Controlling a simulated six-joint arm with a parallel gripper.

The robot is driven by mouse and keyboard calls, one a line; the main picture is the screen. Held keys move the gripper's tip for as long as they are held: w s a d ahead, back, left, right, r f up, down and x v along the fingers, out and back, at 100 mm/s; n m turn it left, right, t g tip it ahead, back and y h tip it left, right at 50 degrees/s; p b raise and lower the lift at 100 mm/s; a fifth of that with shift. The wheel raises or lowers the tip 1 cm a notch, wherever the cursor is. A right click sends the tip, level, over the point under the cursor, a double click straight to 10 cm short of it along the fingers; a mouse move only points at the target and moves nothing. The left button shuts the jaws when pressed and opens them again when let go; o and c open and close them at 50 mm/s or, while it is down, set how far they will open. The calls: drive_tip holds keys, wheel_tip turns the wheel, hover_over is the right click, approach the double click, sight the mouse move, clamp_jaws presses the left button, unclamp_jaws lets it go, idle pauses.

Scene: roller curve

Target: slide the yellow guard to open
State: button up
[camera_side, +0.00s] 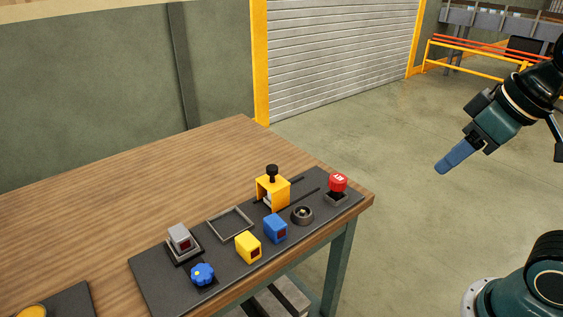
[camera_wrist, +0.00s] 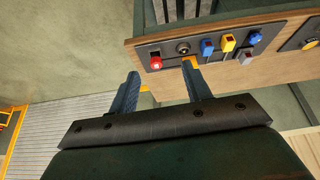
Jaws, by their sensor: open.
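The yellow guard (camera_side: 273,188) is a small bracket-shaped cover with a black knob (camera_side: 271,170) on top. It stands on the dark panel (camera_side: 150,285) near its back edge, beside a thin dark slot (camera_side: 305,190) that runs to its right. Something pale shows under it, mostly hidden. In the wrist view a part of the yellow guard (camera_wrist: 190,61) shows just beyond the right finger. My gripper (camera_side: 442,168) is in the air off the table's right end, well apart from the guard. In the wrist view my gripper (camera_wrist: 162,82) has its fingers spread, with nothing held between them.
On the panel stand a red button (camera_side: 338,182), a dark round ring (camera_side: 302,214), a blue block (camera_side: 275,229), a yellow block (camera_side: 248,247), a blue knob (camera_side: 203,274), a grey block (camera_side: 180,238) and an empty square frame (camera_side: 230,224). The wooden table (camera_side: 120,180) behind is clear.

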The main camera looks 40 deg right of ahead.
drive_tip(key=w+a+r+n+g, duration=0.2)
drive_tip(key=w+r, duration=0.3)
drive_tip(key=w, duration=0.5)
drive_tip(key=n+g, duration=0.3)
drive_tip(key=n, duration=0.4)
hover_over(272, 167)
wheel_tip(272, 167, down, 7)
drive_tip(key=shift+f, duration=0.2)
drive_tip(key=shift+f, duration=0.15)
drive_tip(key=shift+f, duration=6.8)
